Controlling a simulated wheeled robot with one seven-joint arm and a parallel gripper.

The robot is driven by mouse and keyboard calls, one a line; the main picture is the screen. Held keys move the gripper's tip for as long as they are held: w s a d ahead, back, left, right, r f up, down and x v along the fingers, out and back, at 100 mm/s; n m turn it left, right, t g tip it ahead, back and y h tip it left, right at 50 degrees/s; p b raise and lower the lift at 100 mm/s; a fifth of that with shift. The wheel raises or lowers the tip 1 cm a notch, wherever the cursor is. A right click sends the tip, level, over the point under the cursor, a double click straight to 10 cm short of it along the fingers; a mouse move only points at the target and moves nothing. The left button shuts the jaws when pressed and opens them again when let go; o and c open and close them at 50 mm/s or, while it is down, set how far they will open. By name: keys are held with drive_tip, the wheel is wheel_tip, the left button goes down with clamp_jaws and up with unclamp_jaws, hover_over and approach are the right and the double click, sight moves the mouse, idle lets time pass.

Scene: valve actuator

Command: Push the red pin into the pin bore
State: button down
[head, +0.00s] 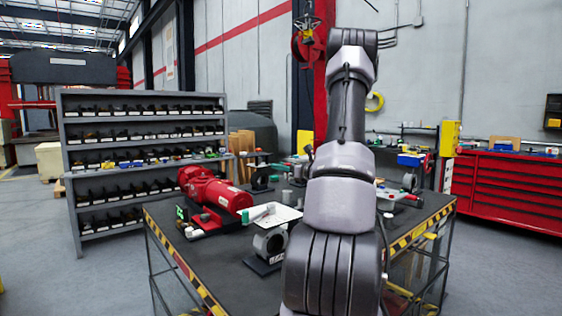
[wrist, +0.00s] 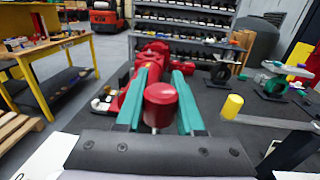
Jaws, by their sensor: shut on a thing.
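In the wrist view my gripper (wrist: 159,74) has two teal fingers, one on each side of a red pin (wrist: 161,98). The fingers are shut on the pin. Its round red head faces the camera, and a short pale metal part shows below it. The red valve actuator (wrist: 150,56) lies beyond the fingers in that view. In the head view the actuator (head: 215,192) lies on the left part of the dark table. My arm hides the gripper and pin there. I cannot make out the pin bore in either view.
The dark table (head: 190,262) has striped edges. A grey ring-shaped stand (head: 270,245) and a white tray (head: 280,214) are right of the actuator. In the wrist view, a yellow-topped post (wrist: 232,107) stands right of the fingers. Shelving (head: 66,160) is behind.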

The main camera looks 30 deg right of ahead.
sight(287, 182)
drive_tip(key=shift+f, duration=0.95)
drive_tip(key=shift+f, duration=2.05)
idle(0.8)
drive_tip(key=shift+r, duration=0.1)
drive_tip(key=shift+r, duration=1.65)
drive_tip(key=shift+f, duration=1.75)
idle(0.5)
drive_tip(key=shift+c, duration=2.2)
unclamp_jaws()
